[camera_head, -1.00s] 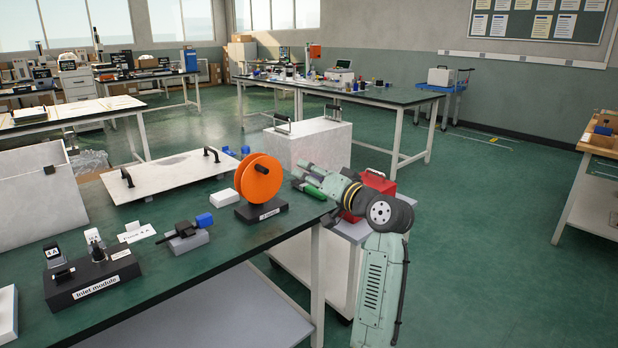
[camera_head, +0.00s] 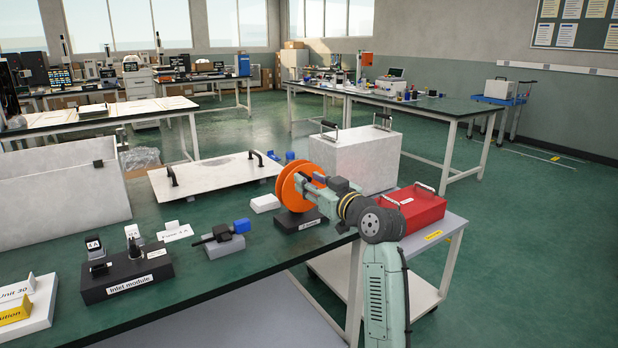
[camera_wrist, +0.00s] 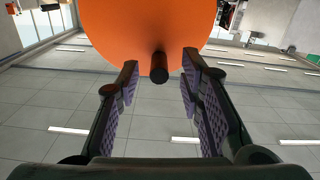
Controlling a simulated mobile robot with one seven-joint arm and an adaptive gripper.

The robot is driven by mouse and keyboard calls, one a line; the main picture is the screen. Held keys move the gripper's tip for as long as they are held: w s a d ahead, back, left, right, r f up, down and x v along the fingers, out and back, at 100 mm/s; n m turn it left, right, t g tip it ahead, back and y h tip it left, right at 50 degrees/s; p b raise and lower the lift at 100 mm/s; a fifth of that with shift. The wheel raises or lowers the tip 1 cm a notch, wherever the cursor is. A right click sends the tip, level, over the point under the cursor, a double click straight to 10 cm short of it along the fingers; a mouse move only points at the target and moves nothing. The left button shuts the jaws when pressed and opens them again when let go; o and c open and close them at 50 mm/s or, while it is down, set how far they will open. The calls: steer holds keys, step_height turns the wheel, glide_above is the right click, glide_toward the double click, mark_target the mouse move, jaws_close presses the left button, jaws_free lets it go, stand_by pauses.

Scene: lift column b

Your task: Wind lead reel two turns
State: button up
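The orange lead reel (camera_head: 288,185) stands upright on a dark labelled base (camera_head: 299,221) near the right end of the bench. My gripper (camera_head: 308,178) is in front of the reel's face. In the wrist view the orange disc (camera_wrist: 135,25) fills the top. A short black crank knob (camera_wrist: 159,68) sticks out from it towards me. My gripper (camera_wrist: 160,75) is open, with one padded finger on each side of the knob. Gaps show between the knob and both fingers. In the head view my wrist and gripper cover the right part of the reel.
The red case (camera_head: 412,208) on a low cart (camera_head: 440,245) stands right of my arm. A large grey box (camera_head: 355,160) stands behind the reel. A white panel with handles (camera_head: 210,178), a small clamp block (camera_head: 225,245) and the inlet module (camera_head: 125,277) lie to the left.

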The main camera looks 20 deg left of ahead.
steer(key=shift+w+a, duration=0.45)
steer(key=shift+a, duration=0.05)
steer(key=shift+c, duration=0.5)
jaws_close()
